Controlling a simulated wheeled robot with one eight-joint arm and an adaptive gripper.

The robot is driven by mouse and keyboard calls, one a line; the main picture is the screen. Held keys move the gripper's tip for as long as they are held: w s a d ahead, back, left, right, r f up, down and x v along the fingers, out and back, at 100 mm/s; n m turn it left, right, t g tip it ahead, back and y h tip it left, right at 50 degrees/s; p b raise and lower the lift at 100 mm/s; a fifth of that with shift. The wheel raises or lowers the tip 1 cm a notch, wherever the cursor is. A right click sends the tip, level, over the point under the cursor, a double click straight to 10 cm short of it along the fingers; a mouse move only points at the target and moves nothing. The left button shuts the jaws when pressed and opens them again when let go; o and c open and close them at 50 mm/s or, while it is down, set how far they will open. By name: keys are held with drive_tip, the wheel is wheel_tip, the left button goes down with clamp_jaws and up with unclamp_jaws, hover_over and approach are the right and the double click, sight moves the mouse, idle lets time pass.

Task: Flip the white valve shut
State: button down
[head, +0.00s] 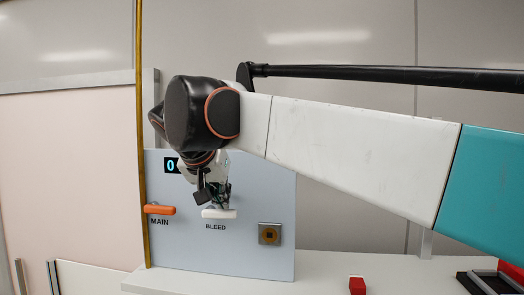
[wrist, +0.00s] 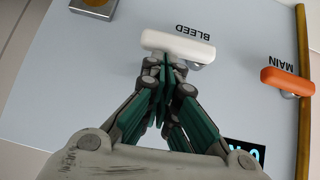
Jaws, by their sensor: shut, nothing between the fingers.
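The white valve (head: 220,213) is a rounded handle on the pale blue panel (head: 200,252), above the word BLEED. It lies sideways, roughly level, in the head view. The white valve also shows in the wrist view (wrist: 178,44), where the panel appears upside down. My gripper (wrist: 165,62) is shut and empty. Its fingertips are at the edge of the white handle, touching or very close; I cannot tell which. In the head view my gripper (head: 216,200) is just above the handle, partly hidden by my wrist.
An orange handle (head: 160,210) labelled MAIN is left of the white valve. A display (head: 171,166) showing 0 is partly covered by my arm. A square metal fitting (head: 270,234) is at the right. A yellow pipe (head: 142,120) runs along the left edge. A red block (head: 357,286) is on the counter.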

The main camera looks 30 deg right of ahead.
drive_tip(key=shift+w+d, duration=0.1)
drive_tip(key=shift+d, duration=0.1)
drive_tip(key=shift+s+d+f+b, duration=0.2)
drive_tip(key=shift+f+b, duration=0.1)
drive_tip(key=shift+f, duration=0.45)
